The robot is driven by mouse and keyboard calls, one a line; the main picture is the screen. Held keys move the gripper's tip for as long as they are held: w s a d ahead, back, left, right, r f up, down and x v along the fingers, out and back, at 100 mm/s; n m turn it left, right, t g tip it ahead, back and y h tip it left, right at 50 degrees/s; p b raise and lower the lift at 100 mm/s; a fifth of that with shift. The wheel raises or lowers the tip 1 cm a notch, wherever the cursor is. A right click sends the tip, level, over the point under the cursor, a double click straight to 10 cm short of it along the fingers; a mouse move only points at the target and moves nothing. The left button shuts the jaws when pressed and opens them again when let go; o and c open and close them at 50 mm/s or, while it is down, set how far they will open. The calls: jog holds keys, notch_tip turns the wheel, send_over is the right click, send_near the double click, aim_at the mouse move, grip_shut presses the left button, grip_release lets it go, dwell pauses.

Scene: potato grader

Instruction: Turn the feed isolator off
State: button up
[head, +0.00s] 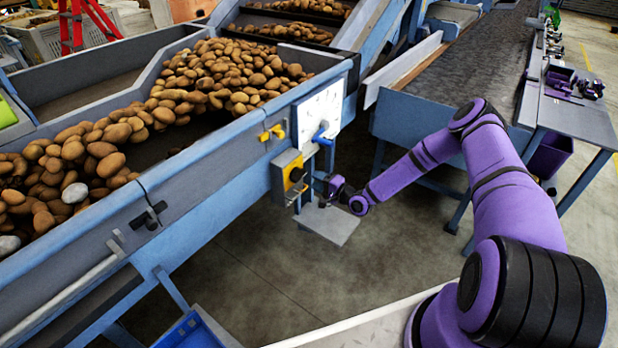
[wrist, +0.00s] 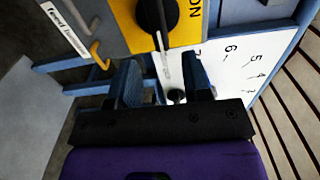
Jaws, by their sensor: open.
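The feed isolator is a grey box with a yellow plate (head: 290,175) and a round black knob (head: 297,174), on the side of the blue potato hopper. In the wrist view the black knob (wrist: 157,14) is at the top, cut off by the frame edge. The word ON shows on the yellow plate (wrist: 187,32) to the right of the knob. A label reading "feed" (wrist: 65,22) is at the upper left. My gripper (wrist: 165,75) is open, its two fingers apart just below the knob in that view. In the head view my gripper (head: 324,186) is right beside the box.
A white dial panel (head: 319,112) with a blue lever (head: 320,135) is above the isolator; a yellow handle (head: 272,132) is to its left. A small grey shelf (head: 328,223) sits below my gripper. Potatoes (head: 220,75) fill the hopper.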

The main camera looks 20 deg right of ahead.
jog(key=shift+v, duration=2.8)
